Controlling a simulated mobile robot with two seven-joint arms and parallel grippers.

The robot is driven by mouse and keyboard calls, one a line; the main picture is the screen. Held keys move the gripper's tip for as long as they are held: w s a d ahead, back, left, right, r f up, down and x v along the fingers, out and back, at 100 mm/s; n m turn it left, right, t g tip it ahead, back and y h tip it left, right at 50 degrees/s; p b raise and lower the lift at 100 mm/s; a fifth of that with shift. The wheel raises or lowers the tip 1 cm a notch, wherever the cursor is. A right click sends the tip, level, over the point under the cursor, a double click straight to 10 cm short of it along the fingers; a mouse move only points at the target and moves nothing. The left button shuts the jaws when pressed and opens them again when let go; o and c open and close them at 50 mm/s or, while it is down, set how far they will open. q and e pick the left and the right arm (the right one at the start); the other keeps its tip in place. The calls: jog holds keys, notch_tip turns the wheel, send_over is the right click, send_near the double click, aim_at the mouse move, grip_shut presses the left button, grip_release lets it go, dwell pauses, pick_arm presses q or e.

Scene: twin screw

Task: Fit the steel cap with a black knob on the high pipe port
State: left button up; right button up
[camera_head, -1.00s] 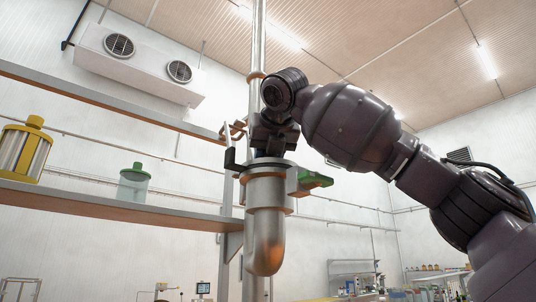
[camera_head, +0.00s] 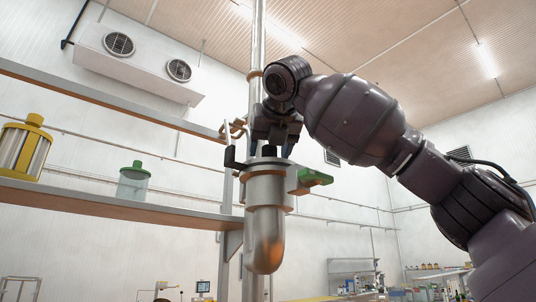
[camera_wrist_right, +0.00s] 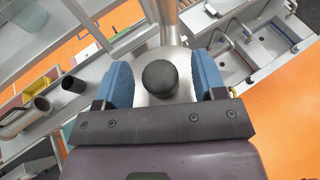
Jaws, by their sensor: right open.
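The steel cap (camera_head: 268,162) sits level on top of the high pipe port (camera_head: 266,191), a steel elbow pipe. Its black knob (camera_head: 269,151) points up. My right gripper (camera_head: 271,148) is open just above the cap, coming from above. In the right wrist view the black knob (camera_wrist_right: 159,78) shows between the two blue finger pads, with a gap on both sides. Steel of the cap (camera_wrist_right: 148,58) shows around the knob. How tightly the cap seats on the port cannot be told. My left gripper is not in view.
A green handle (camera_head: 315,177) sticks out on the port's right side, and a black bracket (camera_head: 232,160) stands at its left. A tall vertical pipe (camera_head: 258,40) rises behind. A shelf (camera_head: 110,202) at left holds a yellow canister (camera_head: 22,148) and a green-lidded jar (camera_head: 132,181).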

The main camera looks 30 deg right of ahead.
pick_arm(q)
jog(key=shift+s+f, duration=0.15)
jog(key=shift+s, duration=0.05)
pick_arm(e)
jog(key=v, duration=0.9)
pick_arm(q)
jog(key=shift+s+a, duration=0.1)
pick_arm(e)
jog(key=shift+f, duration=0.1)
